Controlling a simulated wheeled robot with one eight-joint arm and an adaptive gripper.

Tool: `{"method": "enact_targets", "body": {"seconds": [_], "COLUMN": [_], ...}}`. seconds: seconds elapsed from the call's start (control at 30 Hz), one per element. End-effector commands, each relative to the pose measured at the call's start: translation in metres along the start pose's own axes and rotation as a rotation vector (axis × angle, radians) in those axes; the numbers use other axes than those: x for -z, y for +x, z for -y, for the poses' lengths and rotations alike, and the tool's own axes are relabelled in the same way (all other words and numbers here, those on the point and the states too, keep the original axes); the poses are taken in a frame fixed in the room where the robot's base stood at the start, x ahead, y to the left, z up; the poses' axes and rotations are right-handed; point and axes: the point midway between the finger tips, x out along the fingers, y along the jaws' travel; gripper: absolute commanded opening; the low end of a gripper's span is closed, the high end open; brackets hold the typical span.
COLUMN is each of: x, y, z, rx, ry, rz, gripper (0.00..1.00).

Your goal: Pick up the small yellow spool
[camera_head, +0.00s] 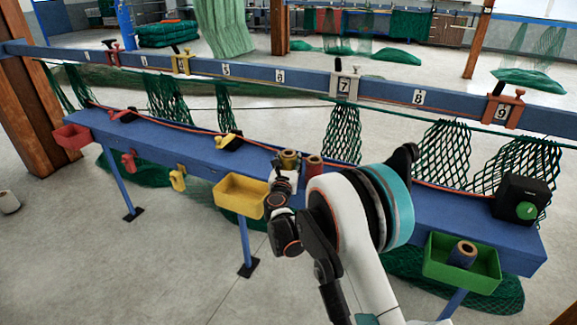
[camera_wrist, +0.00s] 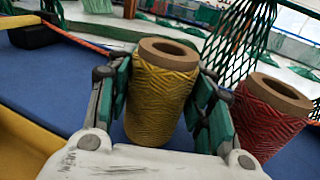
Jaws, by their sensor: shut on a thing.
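The small yellow spool (camera_wrist: 157,98) stands nearly upright in the wrist view, with its round brown core showing at the top. My gripper (camera_wrist: 163,95) has one finger on each side of it and is shut on it. In the head view the yellow spool (camera_head: 289,159) is at the middle of the blue bench, just beyond my gripper (camera_head: 287,172). Whether its base touches the bench cannot be told.
A red spool (camera_wrist: 268,115) stands close on the right; it also shows in the head view (camera_head: 314,165). A yellow bin (camera_head: 240,196) hangs at the bench front. A green bin (camera_head: 484,274) holds a dark spool (camera_head: 462,254). A black box with a green button (camera_head: 522,200) stands at the right end. Green netting (camera_head: 342,132) hangs behind.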

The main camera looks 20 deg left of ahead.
Motion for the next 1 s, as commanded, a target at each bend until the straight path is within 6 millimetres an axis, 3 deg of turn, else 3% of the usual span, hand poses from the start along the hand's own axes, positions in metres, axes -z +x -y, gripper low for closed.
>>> {"method": "enact_targets", "body": {"seconds": [0.27,0.47,1.0], "x": [-0.008,-0.034,-0.166], "y": [0.000,0.000,0.000], "z": [0.000,0.000,0.000], "rx": [0.000,0.000,0.000], "ry": [0.000,0.000,0.000], "rz": [0.000,0.000,0.000], "gripper": [0.21,0.21,0.21]}}
